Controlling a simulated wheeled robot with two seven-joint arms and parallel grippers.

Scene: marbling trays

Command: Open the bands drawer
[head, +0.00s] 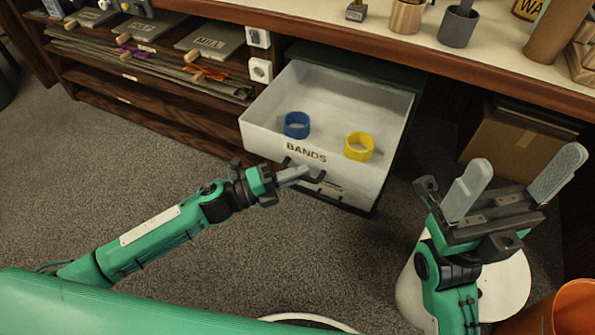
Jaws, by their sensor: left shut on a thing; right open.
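The bands drawer (258,134) is a white box labelled BANDS, pulled out from under the counter so that its inside shows. A blue band (296,124) and a yellow band (359,146) are inside it, apart from each other. My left gripper (304,173) is at the drawer's front, shut on its dark handle (318,178), which the fingers partly hide. My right gripper (516,187) is open and empty, to the right of the drawer, with its two pale fingers spread and pointing up.
The counter (400,50) above holds several cups and small items. Shelves with boards and papers (150,60) stand at the left. A cardboard box (520,140) sits under the counter at the right. An orange container (575,305) is at the lower right.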

